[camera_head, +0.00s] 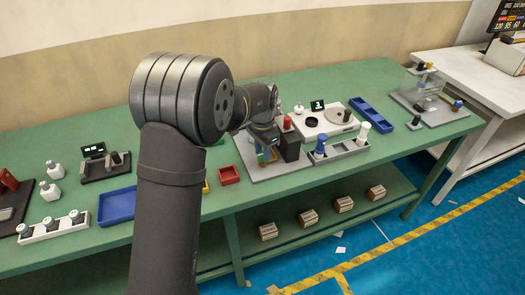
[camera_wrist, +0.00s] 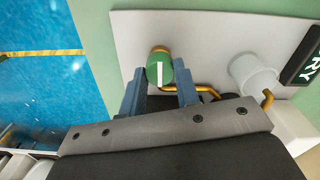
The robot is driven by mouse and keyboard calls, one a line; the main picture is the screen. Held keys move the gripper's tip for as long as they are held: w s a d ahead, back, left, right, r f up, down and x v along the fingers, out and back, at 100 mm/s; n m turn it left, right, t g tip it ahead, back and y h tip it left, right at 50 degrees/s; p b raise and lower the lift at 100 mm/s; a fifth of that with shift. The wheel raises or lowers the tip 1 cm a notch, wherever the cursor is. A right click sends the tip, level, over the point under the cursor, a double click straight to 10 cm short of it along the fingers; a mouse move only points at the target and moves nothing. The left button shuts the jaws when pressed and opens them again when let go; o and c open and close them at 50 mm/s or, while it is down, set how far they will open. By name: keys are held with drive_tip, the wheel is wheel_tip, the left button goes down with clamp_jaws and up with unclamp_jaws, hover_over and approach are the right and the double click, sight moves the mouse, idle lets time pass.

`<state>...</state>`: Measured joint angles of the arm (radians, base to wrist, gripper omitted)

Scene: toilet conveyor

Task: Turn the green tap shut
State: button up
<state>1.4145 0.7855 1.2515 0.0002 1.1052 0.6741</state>
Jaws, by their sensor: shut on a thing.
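The green tap (camera_wrist: 161,72) is a round green knob with a white bar on its face, and it shows in the wrist view. The bar runs nearly up and down in that picture. My gripper (camera_wrist: 159,80) has its two blue fingers on either side of the knob and is shut on it. A brass pipe (camera_wrist: 205,91) runs from beside the knob to the right. In the head view, my gripper (camera_head: 267,155) is low over the grey board (camera_head: 285,169), and I cannot make out the green tap there.
In the wrist view a white cup-like part (camera_wrist: 252,76) and a black sign (camera_wrist: 304,62) stand right of the tap. In the head view a dark box (camera_head: 290,147) stands close right of my gripper, and a red tray (camera_head: 229,176) lies to its left.

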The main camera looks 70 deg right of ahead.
idle(0.5)
drive_tip(key=o, duration=1)
wheel_tip(320, 180, up, 18)
drive_tip(key=shift+f, duration=0.25)
drive_tip(key=shift+f, duration=0.15)
wheel_tip(320, 180, down, 17)
drive_tip(key=shift+f, duration=0.15)
idle(0.5)
